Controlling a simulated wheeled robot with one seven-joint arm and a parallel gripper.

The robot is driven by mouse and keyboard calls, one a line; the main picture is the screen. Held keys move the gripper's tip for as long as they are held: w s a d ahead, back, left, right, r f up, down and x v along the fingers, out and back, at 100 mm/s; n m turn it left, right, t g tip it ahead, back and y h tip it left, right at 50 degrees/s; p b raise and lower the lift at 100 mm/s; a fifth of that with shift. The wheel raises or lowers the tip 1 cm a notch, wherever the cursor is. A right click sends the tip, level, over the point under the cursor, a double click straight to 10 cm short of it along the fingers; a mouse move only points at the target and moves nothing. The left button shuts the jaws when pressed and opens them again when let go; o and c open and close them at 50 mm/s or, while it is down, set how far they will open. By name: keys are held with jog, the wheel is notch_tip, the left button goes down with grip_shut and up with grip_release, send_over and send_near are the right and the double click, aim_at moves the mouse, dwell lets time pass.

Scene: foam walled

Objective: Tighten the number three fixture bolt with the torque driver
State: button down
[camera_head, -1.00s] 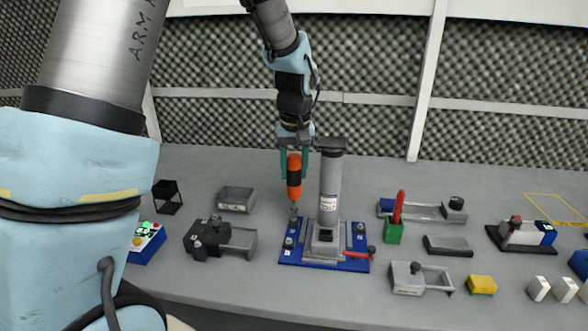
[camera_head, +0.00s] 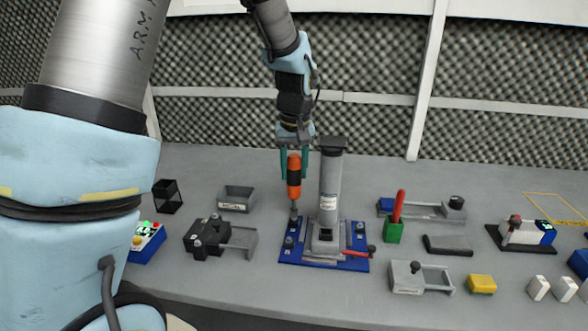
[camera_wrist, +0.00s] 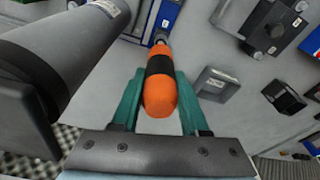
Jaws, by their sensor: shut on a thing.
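My gripper (camera_head: 294,168) is shut on the orange and black torque driver (camera_head: 294,190), which hangs upright with its tip pointing down. The wrist view also shows the driver (camera_wrist: 160,92) between my green fingers (camera_wrist: 158,100). The driver's tip is at the back left corner of the blue fixture plate (camera_head: 290,262), over or on a bolt there; I cannot tell if it touches. Another bolt (camera_head: 289,243) stands at the plate's left side, and one (camera_head: 360,227) at the back right. The bolt numbers are too small to read.
A tall grey column (camera_head: 331,185) rises from the plate, close right of the driver. A red-handled clamp (camera_head: 358,253) is at its front. A grey tray (camera_head: 237,198) and a black vise-like block (camera_head: 205,238) lie to the left. A green holder (camera_head: 393,231) stands to the right.

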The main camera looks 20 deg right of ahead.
aim_at(293, 155)
jog(key=shift+f, duration=0.85)
dwell(2.1)
jog(key=shift+r, duration=0.1)
jog(key=shift+r+p, duration=1.8)
jog(key=shift+r, duration=0.65)
jog(key=shift+w, duration=0.1)
